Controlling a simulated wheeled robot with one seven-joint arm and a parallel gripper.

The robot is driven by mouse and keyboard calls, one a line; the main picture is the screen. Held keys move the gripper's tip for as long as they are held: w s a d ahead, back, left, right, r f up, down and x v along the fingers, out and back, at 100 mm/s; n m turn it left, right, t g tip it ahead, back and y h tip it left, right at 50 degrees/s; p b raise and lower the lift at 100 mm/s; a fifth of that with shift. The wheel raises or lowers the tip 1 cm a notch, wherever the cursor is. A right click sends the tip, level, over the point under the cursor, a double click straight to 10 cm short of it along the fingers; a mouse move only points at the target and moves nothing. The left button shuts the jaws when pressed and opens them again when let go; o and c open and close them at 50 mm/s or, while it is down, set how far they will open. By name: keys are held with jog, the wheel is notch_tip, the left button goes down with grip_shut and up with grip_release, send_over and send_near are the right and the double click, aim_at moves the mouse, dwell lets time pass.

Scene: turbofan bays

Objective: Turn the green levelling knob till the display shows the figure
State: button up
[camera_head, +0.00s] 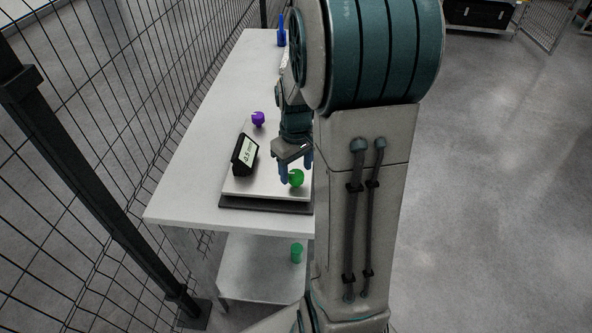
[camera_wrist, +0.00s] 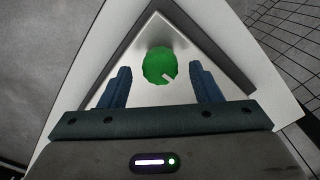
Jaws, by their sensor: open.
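The green knob (camera_head: 296,178) stands near the front corner of a pale plate (camera_head: 240,188) on a dark base. In the wrist view the green knob (camera_wrist: 159,65) shows a white mark at its lower right edge. The small black display (camera_head: 245,155) on the plate faces right and reads what looks like -0.5 mm; the figure is small. My gripper (camera_head: 296,170) is open just above the knob. In the wrist view the blue fingers of my gripper (camera_wrist: 160,85) stand apart, one on each side and short of the knob, not touching it.
A purple knob (camera_head: 258,118) stands at the plate's far side. A blue object (camera_head: 281,32) is at the table's (camera_head: 180,185) far end. A green item (camera_head: 297,252) is on the lower shelf (camera_head: 250,270). A mesh fence (camera_head: 90,130) runs along the left. My arm hides the table's right side.

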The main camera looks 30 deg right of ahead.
jog(key=shift+f, duration=0.95)
jog(key=shift+c, duration=0.4)
jog(key=c, duration=0.9)
